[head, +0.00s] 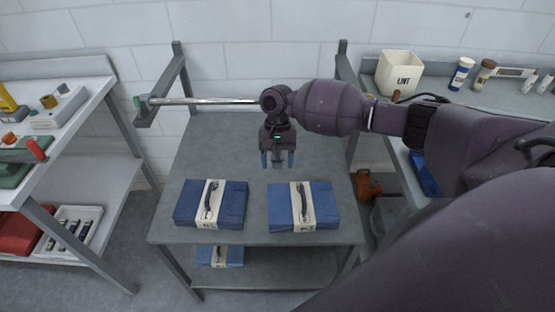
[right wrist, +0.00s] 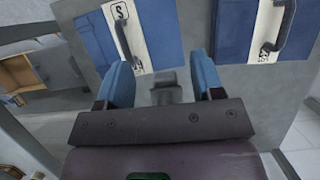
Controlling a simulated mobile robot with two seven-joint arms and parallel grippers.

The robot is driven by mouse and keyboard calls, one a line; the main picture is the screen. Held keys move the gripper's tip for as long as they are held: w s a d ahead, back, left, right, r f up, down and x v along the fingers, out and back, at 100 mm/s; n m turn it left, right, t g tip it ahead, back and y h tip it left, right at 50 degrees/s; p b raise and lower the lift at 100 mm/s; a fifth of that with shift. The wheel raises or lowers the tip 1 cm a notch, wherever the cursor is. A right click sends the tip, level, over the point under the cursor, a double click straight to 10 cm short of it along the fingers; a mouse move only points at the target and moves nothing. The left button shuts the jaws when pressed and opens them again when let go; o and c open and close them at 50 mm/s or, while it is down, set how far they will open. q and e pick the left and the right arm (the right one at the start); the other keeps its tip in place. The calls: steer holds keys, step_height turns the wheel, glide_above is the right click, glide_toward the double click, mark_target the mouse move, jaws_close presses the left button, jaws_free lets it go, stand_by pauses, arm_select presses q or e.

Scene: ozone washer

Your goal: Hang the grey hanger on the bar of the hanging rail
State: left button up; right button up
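The hanging rail's silver bar (head: 205,101) runs level above the grey table, from the post at the left to behind my right arm. My right gripper (head: 277,161) points down in front of the bar, above the table. Its two blue fingers are apart, and they also show in the right wrist view (right wrist: 160,82). A small grey piece shows between the fingers in both views; I cannot tell whether it is part of the gripper or something else. I cannot clearly make out a grey hanger in either view. My left gripper is not in view.
Two blue packs with white bands and dark handles lie at the table's front, a left pack (head: 232,206) and a right pack (head: 320,207). Another blue pack (head: 232,256) lies on the shelf below. A cream bin (head: 398,74) stands on the right counter. The table's middle is clear.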

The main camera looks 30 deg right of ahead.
steer(key=v, duration=1.1)
steer(key=s+a+f+n+t, duration=0.2)
steer(key=s+a+f+n, duration=0.2)
steer(key=s+a+f, duration=0.35)
steer(key=s+a+f+n+t, duration=0.1)
steer(key=s+a+f+n, duration=0.3)
steer(key=s+f, duration=0.55)
steer(key=s+d+r+m+t+h, duration=0.1)
steer(key=s+d+r+t+h, duration=0.2)
steer(key=s, duration=0.5)
steer(key=s+d+r+t, duration=0.1)
steer(key=s+d+r, duration=0.25)
steer(key=s, duration=0.45)
steer(key=w+f+t, duration=0.8)
steer(key=f, duration=0.2)
steer(key=shift+d+f+t, duration=0.3)
steer(key=shift+d, duration=0.05)
